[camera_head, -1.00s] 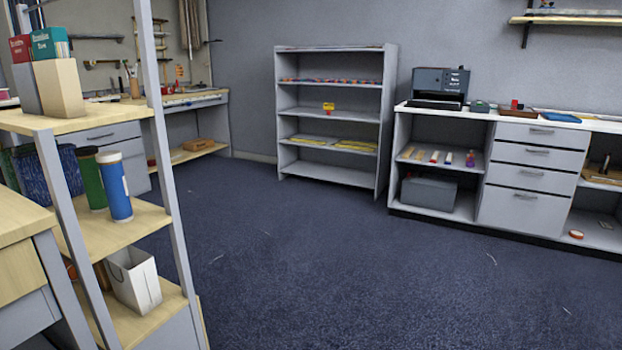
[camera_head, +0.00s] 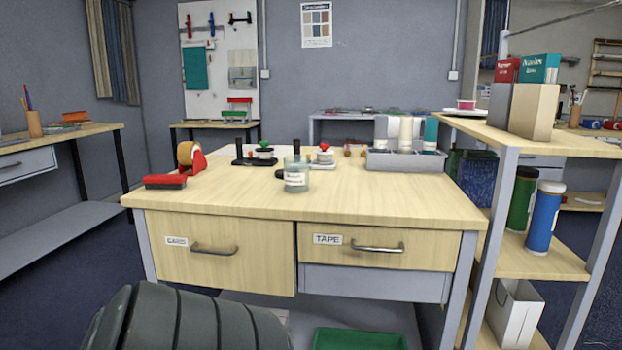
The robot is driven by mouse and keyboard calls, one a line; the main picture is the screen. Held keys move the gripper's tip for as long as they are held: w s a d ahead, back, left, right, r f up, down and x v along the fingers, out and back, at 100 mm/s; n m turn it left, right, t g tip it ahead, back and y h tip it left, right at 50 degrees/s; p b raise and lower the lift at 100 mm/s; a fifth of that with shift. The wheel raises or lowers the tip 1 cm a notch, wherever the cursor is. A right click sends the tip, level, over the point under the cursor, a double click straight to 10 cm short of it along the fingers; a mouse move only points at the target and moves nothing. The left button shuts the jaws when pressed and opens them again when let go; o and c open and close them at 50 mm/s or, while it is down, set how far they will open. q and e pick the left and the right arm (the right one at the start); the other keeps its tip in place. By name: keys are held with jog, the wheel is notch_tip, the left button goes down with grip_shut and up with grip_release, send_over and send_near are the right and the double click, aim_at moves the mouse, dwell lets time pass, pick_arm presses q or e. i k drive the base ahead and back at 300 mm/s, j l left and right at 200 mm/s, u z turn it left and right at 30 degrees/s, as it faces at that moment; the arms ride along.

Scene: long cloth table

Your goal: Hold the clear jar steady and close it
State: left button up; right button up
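A clear jar (camera_head: 296,173) with a white label stands upright on the wooden worktable (camera_head: 230,201), near the middle of its top. Its mouth looks open, with no lid seen on it. A small dark round piece lies just left of the jar, partly hidden by it; I cannot tell whether it is a lid. Neither of my grippers shows in the head view. A dark ribbed part at the bottom left looks like part of my own arm.
The card drawer (camera_head: 220,262) sits below at left. An open shelf (camera_head: 530,142) stands close at right. The table's front strip is clear.

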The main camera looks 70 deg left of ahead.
aim_at(297, 168)
jog(key=u, duration=1.8)
